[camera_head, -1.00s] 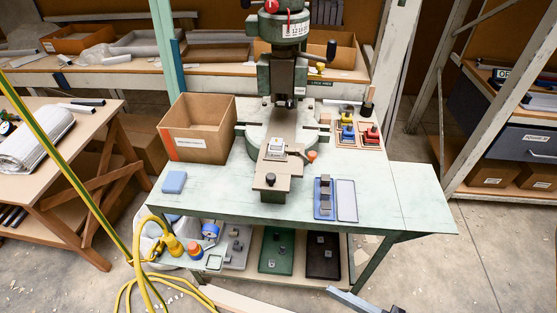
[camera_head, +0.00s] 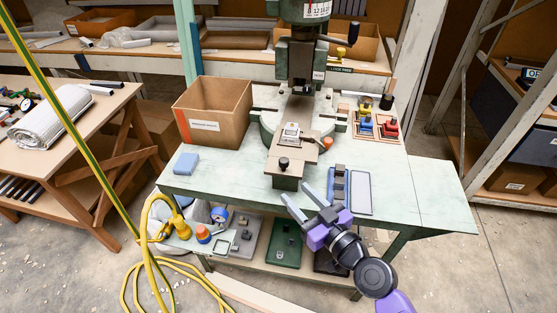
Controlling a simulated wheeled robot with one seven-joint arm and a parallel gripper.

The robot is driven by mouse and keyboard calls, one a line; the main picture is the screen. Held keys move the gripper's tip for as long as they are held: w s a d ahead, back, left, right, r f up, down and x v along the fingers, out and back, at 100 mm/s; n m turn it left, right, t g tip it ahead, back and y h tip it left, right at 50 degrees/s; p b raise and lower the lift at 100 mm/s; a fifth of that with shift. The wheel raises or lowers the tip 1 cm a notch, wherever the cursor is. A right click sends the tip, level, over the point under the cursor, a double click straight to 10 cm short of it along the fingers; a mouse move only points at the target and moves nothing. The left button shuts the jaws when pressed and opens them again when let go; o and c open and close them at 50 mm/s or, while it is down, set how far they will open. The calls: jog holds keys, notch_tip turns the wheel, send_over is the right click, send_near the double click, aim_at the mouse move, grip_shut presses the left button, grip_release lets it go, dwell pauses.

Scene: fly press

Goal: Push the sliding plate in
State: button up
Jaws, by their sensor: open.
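The green fly press (camera_head: 302,68) stands on the pale green bench. The sliding plate (camera_head: 288,168) is a brown-grey plate sticking out from the press base toward the front edge, with a dark knob (camera_head: 284,162) on its front end. A small light metal piece (camera_head: 291,132) sits on the plate farther back. An orange-red knob (camera_head: 327,142) shows at the plate's right. My gripper (camera_head: 294,202), with grey fingers and a purple body, is open and empty. In the picture it appears just below and right of the plate's front end, apart from it.
A cardboard box (camera_head: 213,112) stands left of the press and a blue block (camera_head: 186,162) lies at the bench's left. A blue tray (camera_head: 339,188) and a grey tray (camera_head: 361,192) lie right of the plate. Colored pieces (camera_head: 376,124) stand behind. The bench's right end is clear.

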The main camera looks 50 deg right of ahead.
aim_at(281, 159)
jog(key=shift+t, duration=0.5)
jog(key=w+d, duration=0.1)
jog(key=w+d+r, duration=0.1)
jog(key=w, duration=0.1)
jog(key=w+d+r, duration=0.1)
jog(key=w+d, duration=0.1)
jog(key=shift+w+r, duration=0.2)
jog(key=shift+w, duration=0.05)
jog(key=p+x, duration=0.2)
jog(key=x, duration=0.5)
jog(key=shift+f+p, duration=0.15)
jog(key=shift+p, duration=0.25)
jog(key=shift+s, duration=0.1)
grip_shut()
